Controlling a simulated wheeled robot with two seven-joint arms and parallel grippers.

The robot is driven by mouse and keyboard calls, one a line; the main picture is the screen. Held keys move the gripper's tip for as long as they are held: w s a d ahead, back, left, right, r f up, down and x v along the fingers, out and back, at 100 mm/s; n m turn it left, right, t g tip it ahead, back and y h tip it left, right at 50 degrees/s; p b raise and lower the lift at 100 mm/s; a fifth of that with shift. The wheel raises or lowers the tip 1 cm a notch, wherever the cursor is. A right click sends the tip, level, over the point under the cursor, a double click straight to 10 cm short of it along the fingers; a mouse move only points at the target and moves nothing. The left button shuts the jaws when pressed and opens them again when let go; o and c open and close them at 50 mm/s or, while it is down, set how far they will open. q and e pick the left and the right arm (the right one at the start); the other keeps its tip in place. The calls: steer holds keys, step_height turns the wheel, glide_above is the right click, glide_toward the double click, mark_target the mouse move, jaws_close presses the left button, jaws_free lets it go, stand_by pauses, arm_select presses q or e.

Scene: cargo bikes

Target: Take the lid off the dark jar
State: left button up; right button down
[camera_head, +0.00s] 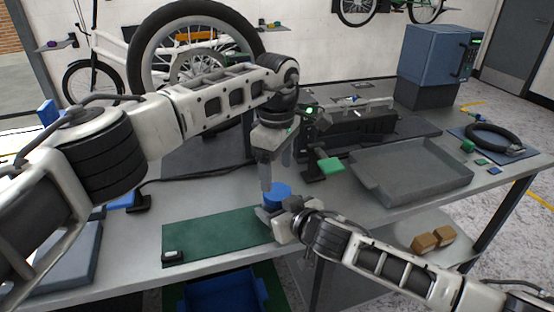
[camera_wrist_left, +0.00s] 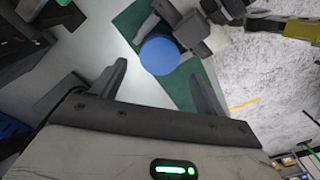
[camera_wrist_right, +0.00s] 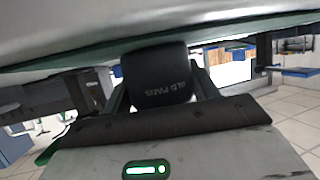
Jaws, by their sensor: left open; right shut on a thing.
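The dark jar (camera_wrist_right: 158,75), with lettering on its side, sits between the fingers of my right gripper (camera_wrist_right: 160,88), which is shut on it. Its blue lid (camera_head: 278,189) is on top, and the jar body is mostly hidden behind my right gripper (camera_head: 279,214) in the head view. My left gripper (camera_head: 277,172) is open, pointing down just above the lid. In the left wrist view the round blue lid (camera_wrist_left: 159,54) shows just beyond and between the open fingertips of my left gripper (camera_wrist_left: 158,72), not gripped.
The jar is at the right end of a green mat (camera_head: 215,236) near the bench's front edge. A small dark device (camera_head: 173,256) lies at the mat's left corner. A grey tray (camera_head: 412,172) stands to the right, and a green block (camera_head: 331,165) is behind the jar.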

mark_target(277, 191)
arm_select(q)
steer(key=shift+f, duration=2.6)
steer(key=c, duration=1)
steer(key=n, duration=0.3)
steer(key=o, duration=1.1)
steer(key=shift+r, duration=0.1)
